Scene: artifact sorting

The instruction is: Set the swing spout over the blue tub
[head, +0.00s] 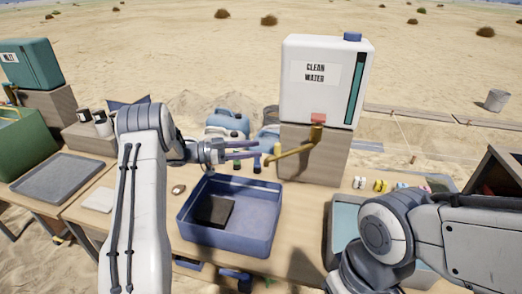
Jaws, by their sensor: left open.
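The brass swing spout (293,151) comes from below the red part of the white "CLEAN WATER" tank (300,100) and slants down to the left. Its end, with a yellow tip, shows just above the back right corner of the blue tub (272,232) in the picture; I cannot tell whether it is over the tub's inside. The tub stands on the table with a dark flat block (214,211) in it. My left gripper (256,149) is open and empty, just left of the spout's end, fingers pointing right. My right arm shows at lower right; its gripper is out of view.
The tank stands on a wooden block (328,160). Blue jugs (226,121) stand behind my left gripper. Small yellow and other pieces (379,185) lie on the table at right, by a light blue tray (343,228). A grey tray (58,178) lies at left.

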